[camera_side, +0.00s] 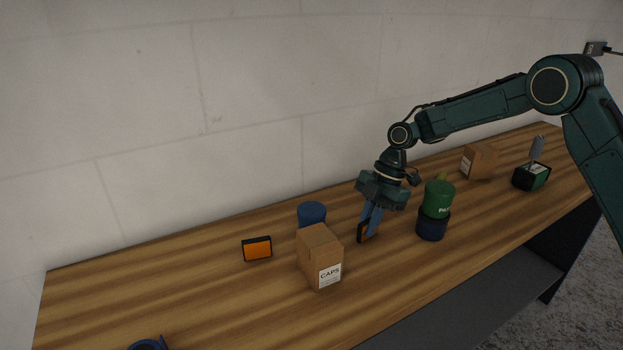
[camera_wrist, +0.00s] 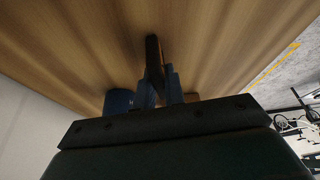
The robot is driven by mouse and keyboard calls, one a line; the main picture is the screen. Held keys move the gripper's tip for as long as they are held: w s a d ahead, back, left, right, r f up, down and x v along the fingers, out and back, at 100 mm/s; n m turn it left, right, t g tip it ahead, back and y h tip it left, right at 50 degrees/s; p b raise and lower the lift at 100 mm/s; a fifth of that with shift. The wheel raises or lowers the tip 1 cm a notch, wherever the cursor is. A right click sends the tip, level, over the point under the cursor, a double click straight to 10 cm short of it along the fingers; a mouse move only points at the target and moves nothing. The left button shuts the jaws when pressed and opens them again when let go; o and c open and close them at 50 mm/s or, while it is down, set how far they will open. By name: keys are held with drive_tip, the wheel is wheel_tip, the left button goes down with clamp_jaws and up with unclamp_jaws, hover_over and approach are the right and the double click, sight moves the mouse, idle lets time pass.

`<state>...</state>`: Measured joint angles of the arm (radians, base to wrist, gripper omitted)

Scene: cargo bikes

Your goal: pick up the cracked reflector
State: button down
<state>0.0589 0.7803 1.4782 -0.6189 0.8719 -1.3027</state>
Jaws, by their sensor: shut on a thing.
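My gripper (camera_side: 368,222) points down over the middle of the bench, its blue fingers shut on a reflector (camera_side: 362,232) with a dark frame and an orange face. In the wrist view the same reflector (camera_wrist: 153,55) shows edge-on as a dark, thin shape between the fingers (camera_wrist: 160,85). It is upright, at or just above the wood; I cannot tell if it touches. A second orange reflector (camera_side: 257,249) in a black frame stands to the left, apart from my gripper. No crack can be made out on either one at this size.
A CAPS box (camera_side: 312,260) and a blue can (camera_side: 312,213) stand left of my gripper. A green container (camera_side: 438,198) on a dark blue one (camera_side: 432,226) stands close on the right. Another box (camera_side: 478,161) and a green holder (camera_side: 531,176) are farther right.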

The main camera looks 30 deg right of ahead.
sight(369, 219)
drive_tip(key=shift+r, duration=5)
